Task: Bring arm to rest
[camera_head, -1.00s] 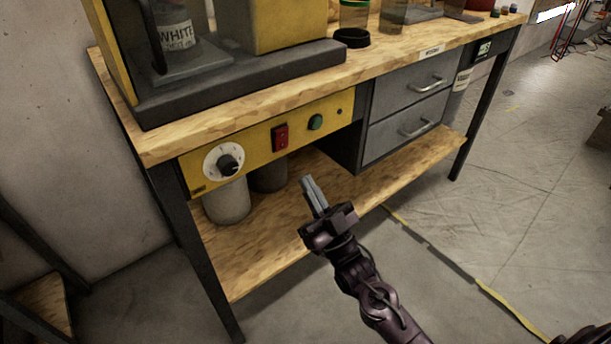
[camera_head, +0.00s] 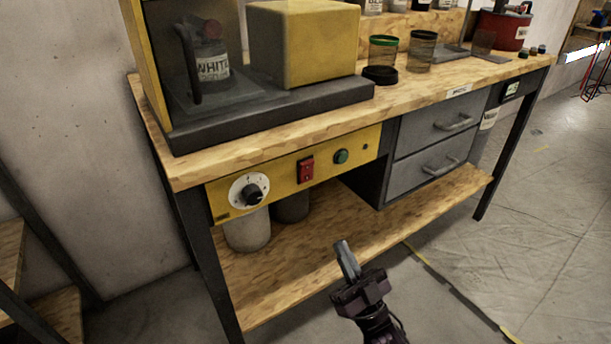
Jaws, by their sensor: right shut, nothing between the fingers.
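My right gripper (camera_head: 343,247) is at the lower middle of the head view, in front of the workbench's lower shelf. Its two fingers are together and point up and away, with nothing between them. My right arm comes in from the bottom edge. My left gripper is not in view.
A workbench (camera_head: 430,95) carries a yellow machine (camera_head: 303,45), jars (camera_head: 383,53) and a red pot (camera_head: 503,30). Below are a yellow panel with a red switch (camera_head: 305,169) and green button (camera_head: 341,156), grey drawers (camera_head: 440,122) and a shelf (camera_head: 300,262). Floor (camera_head: 545,215) at right is clear.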

